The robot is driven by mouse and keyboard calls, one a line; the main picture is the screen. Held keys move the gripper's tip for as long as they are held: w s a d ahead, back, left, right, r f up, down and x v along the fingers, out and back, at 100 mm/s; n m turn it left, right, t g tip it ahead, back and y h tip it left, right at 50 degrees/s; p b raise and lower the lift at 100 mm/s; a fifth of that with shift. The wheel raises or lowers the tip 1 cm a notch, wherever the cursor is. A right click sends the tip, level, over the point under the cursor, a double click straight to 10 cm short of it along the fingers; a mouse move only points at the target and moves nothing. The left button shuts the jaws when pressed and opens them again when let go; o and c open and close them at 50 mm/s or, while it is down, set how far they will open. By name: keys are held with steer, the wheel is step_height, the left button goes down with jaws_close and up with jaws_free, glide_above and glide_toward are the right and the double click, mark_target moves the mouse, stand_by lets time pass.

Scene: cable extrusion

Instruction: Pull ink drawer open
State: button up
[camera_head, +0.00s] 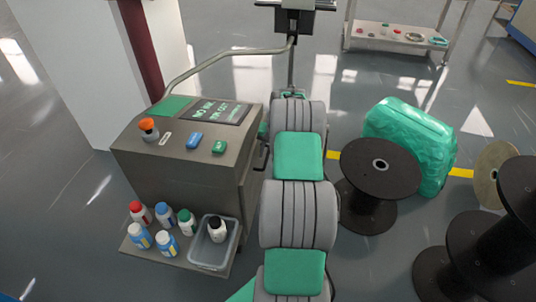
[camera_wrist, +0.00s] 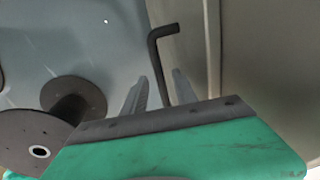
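A grey cabinet (camera_head: 185,185) stands left of my arm in the head view. A black bent handle (camera_wrist: 159,68) stands out from a grey-beige panel (camera_wrist: 240,45) in the wrist view. A dark handle (camera_head: 262,157) also shows on the cabinet's right side in the head view. My gripper (camera_wrist: 158,92) is open, with its two grey fingers apart. The handle's lower length appears between them in the picture; I cannot tell whether they touch it. My arm hides the fingers in the head view. No drawer is clearly identifiable on the right side.
A low shelf (camera_head: 150,252) with several bottles and a clear bin (camera_head: 208,255) juts from the cabinet's front. A black spool (camera_head: 380,168) and a green wrapped bundle (camera_head: 412,140) stand right of my arm. More spools stand farther right.

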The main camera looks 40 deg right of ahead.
jaws_close()
stand_by(1.3)
